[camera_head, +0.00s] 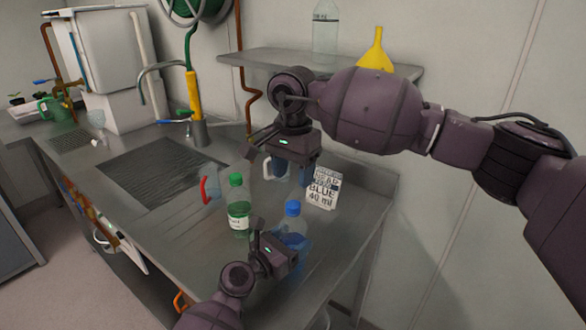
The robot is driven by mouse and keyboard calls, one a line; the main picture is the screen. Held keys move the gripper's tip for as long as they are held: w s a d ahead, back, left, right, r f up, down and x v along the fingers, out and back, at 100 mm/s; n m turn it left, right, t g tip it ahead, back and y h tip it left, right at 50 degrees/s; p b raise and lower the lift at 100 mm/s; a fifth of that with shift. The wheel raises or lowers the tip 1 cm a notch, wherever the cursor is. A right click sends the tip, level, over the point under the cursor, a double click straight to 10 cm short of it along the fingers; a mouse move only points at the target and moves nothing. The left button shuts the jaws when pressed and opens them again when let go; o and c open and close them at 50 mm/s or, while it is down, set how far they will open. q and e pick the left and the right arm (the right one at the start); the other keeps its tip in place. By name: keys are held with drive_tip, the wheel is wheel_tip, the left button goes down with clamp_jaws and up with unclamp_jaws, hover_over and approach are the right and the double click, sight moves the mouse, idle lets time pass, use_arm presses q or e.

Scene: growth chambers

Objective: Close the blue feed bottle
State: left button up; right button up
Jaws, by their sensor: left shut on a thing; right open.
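The blue feed bottle (293,240) stands upright near the front right of the steel counter. It is clear with blue liquid, and a blue cap (292,208) sits at its top; I cannot tell how tightly. My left gripper (282,250) is shut on the bottle's side from the front left and hides part of its body. My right gripper (291,172) is open, pointing down above and behind the bottle, apart from the cap. Its fingers are partly lost against a jug behind them.
A green-capped bottle (238,208) stands left of the blue one. A red-handled jug (212,186) and a blue jug (279,170) stand behind. A label card (323,188) stands to the right. The sink (155,168) lies left; a shelf (250,58) holds a yellow funnel (375,54).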

sight(293, 204)
drive_tip(key=shift+f, duration=3.8)
drive_tip(key=shift+c, duration=0.2)
drive_tip(key=c, duration=0.9)
drive_tip(key=m, duration=1.5)
drive_tip(key=shift+m, duration=0.4)
drive_tip(key=m, duration=0.5)
drive_tip(key=shift+m, duration=0.4)
drive_tip(key=o, duration=1.1)
